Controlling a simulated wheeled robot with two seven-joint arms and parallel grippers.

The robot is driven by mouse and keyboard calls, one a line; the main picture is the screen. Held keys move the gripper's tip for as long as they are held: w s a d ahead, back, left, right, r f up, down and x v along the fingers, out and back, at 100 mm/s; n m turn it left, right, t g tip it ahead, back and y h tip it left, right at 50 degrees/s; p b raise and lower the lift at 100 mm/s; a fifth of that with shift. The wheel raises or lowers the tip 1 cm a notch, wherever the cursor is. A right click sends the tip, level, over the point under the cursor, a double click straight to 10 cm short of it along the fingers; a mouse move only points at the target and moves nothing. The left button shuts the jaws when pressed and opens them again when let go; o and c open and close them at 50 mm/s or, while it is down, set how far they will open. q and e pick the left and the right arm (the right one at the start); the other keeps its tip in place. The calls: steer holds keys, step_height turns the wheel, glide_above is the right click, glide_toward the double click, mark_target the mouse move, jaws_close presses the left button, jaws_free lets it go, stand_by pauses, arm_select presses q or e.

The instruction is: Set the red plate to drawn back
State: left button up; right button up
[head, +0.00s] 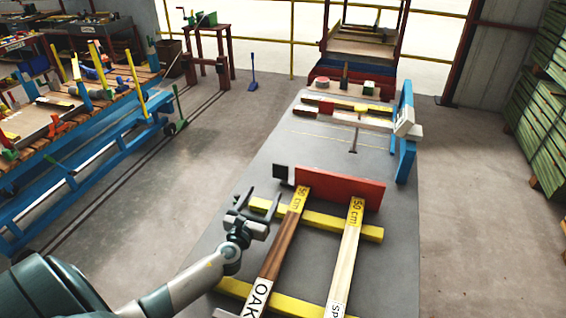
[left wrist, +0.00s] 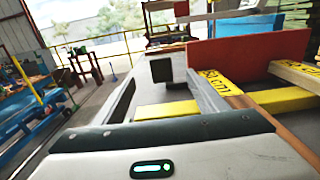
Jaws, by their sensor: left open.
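The red plate (head: 340,187) stands upright across the far ends of two planks on the grey table. A small black block (head: 281,172) sits at its left end. My left gripper (head: 263,194) is open and empty, just short of the black block and left of the plate. In the left wrist view, the black block (left wrist: 162,69) appears between the open fingers, beyond their tips as far as I can tell. The red plate (left wrist: 255,58) stands to the right there. My right gripper is not in view.
The oak plank (head: 278,249) and a paler plank (head: 346,250) lie on yellow crossbars (head: 325,224). A blue frame (head: 405,140) stands at the table's right edge. A blue cart (head: 75,175) with tools is at left. Floor on both sides is clear.

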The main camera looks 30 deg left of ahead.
arm_select(q)
steer(key=shift+w+a, duration=0.1)
steer(key=shift+w, duration=0.25)
glide_toward(280, 166)
steer(key=b+x, duration=0.1)
steer(key=x, duration=0.9)
steer(key=shift+w+a, duration=0.1)
steer(key=shift+w, duration=0.25)
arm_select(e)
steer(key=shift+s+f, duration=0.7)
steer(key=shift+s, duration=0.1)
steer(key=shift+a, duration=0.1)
